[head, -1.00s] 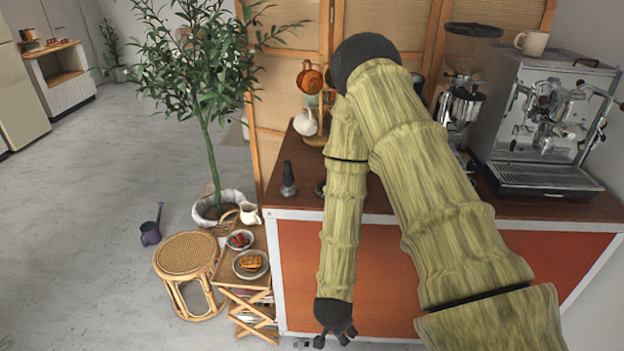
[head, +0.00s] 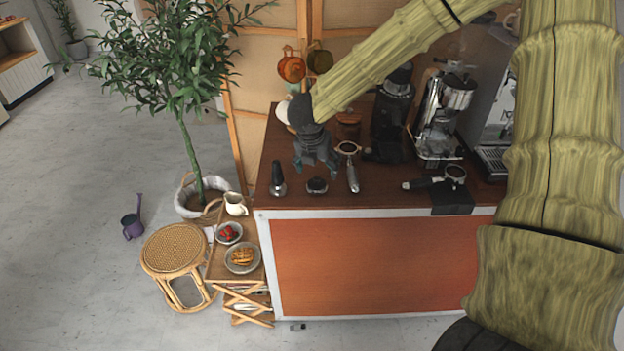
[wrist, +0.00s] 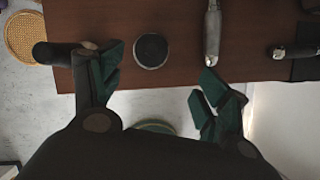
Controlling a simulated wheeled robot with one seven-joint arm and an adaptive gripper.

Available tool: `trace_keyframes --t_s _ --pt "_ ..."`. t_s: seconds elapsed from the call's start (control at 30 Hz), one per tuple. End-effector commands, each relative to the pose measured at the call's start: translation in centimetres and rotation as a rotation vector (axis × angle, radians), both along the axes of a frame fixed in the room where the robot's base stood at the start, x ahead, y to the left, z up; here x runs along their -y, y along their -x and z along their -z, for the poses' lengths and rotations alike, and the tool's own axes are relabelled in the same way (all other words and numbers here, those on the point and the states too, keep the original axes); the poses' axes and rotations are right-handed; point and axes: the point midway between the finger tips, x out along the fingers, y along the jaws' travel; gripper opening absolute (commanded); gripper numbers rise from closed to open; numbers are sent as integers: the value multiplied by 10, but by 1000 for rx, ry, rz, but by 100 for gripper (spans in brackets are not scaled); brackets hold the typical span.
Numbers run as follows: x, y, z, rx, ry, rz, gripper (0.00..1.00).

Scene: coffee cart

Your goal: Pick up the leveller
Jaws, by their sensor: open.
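The leveller (head: 317,186) is a short, round, dark puck with a light rim. It stands on the brown counter top near its front edge. In the wrist view the leveller (wrist: 151,50) shows as a dark disc ahead of the fingertips, about midway between them sideways. My gripper (head: 317,170) is open and empty, pointing down above the counter close to the leveller. Its two spread fingers also show in the wrist view (wrist: 161,73). I see no contact with the leveller, and the exact height gap is hard to tell.
A dark-handled tamper (head: 278,180) stands left of the leveller, close to my left finger in the wrist view. A portafilter (head: 352,172) lies to the right. Another portafilter (head: 439,182) sits farther right on a black stand (head: 452,201). The grinder (head: 392,115) is behind.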

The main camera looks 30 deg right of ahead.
Motion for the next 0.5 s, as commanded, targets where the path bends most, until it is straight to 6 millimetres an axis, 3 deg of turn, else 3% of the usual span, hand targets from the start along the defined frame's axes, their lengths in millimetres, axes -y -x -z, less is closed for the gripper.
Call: trace_keyframes --t_s 0.5 --pt "4 -18 44 1 -6 -1 75"
